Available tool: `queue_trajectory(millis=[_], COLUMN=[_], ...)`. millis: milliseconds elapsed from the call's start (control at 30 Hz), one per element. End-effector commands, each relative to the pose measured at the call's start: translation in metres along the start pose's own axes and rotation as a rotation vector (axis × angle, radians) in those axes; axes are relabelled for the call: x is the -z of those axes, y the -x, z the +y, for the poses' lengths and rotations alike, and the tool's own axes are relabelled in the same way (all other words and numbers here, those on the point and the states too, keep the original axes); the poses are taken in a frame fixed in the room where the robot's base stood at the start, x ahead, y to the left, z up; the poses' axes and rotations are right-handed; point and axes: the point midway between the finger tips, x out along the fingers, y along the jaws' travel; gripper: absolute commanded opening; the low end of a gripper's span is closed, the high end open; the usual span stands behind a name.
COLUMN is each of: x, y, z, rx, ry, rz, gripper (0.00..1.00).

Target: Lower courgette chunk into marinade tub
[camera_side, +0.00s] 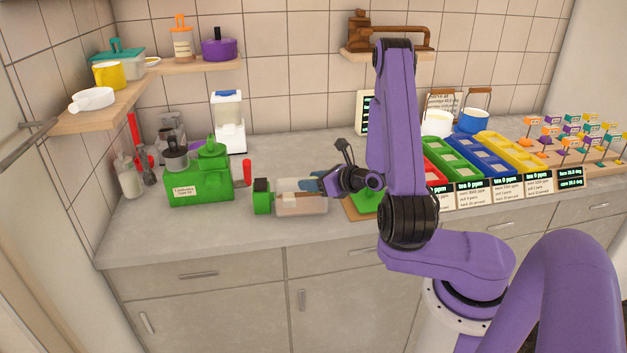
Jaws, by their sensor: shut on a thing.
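A clear, pinkish tub (301,207), apparently the marinade tub, stands on the worktop left of my arm. My gripper (322,184) reaches in from the right, with its fingers low at the tub's right side and upper rim. It is shut on a small piece, taken to be the courgette chunk, which is too small and too covered by the fingers to make out clearly. I cannot tell whether the piece is above the rim or inside the tub. A bluish patch shows at the fingertips.
A green block with a dark face (262,197) stands just left of the tub. A green machine (199,178) is farther left. A board with a green item lies under my arm. Red, green, blue and yellow trays (487,155) stand at right behind labelled cards. The front worktop edge is clear.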

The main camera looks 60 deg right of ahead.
Motion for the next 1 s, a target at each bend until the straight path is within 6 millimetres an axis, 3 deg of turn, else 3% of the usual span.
queue_trajectory(millis=[300, 333, 400, 767, 1000], x=[0.001, 0.001, 0.001, 0.002, 0.001], y=[-0.001, -0.001, -0.001, 0.002, 0.033], z=[0.000, 0.000, 0.000, -0.001, -0.002], rx=[0.000, 0.000, 0.000, 0.004, 0.007], ry=[0.000, 0.000, 0.000, -0.003, -0.004], rz=[-0.001, -0.001, 0.000, 0.003, 0.001], gripper=[0.15, 0.50, 0.73, 0.74, 0.74])
